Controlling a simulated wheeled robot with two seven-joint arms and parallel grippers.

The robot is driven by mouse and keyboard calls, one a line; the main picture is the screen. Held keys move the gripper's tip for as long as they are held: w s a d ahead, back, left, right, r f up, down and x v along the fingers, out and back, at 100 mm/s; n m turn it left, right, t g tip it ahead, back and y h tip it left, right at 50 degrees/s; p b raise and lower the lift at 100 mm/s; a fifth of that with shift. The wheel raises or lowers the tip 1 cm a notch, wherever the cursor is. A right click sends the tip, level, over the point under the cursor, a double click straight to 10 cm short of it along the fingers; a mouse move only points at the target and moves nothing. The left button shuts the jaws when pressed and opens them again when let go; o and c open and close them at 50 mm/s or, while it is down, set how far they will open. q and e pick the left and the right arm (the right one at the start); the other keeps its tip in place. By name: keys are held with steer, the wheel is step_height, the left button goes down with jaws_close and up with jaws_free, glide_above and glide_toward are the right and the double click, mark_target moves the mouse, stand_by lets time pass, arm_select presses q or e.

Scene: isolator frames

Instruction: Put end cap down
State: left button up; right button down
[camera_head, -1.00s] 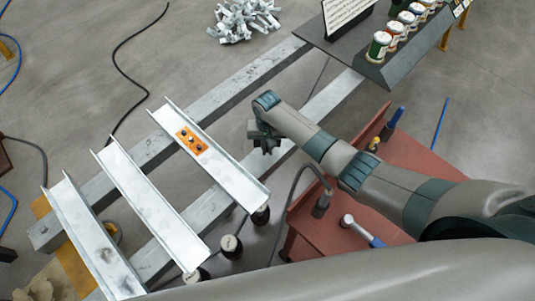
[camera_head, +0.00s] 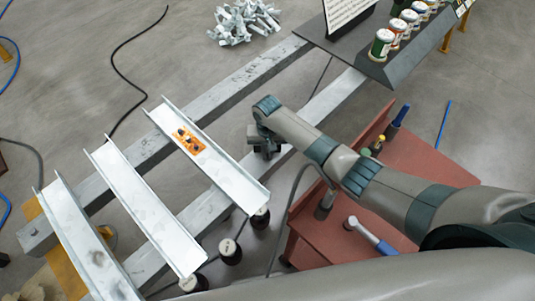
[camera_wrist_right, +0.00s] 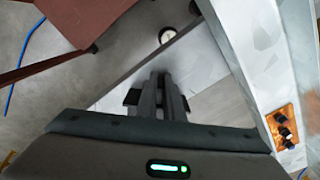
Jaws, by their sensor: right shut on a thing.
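My right gripper (camera_head: 265,148) hangs above the rear-right grey rail, just right of the rightmost metal channel (camera_head: 228,170). In the right wrist view its dark jaws (camera_wrist_right: 160,97) are close together. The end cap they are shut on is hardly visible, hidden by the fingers. An orange block (camera_head: 190,141) with several dark knobs sits inside that channel; it also shows at the right of the wrist view (camera_wrist_right: 284,128). My left gripper is not in view.
Two more channels (camera_head: 147,206) (camera_head: 84,243) lie across the grey rails (camera_head: 240,90). A red cart (camera_head: 415,165) with tools stands at right. A dark shelf (camera_head: 385,68) with several jars is at the far end. A pile of metal pieces (camera_head: 243,22) lies on the floor.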

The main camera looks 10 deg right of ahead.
steer(key=shift+f, duration=0.15)
steer(key=c, duration=1.9)
jaws_free()
step_height(320, 180, up, 12)
steer(key=b, duration=0.2)
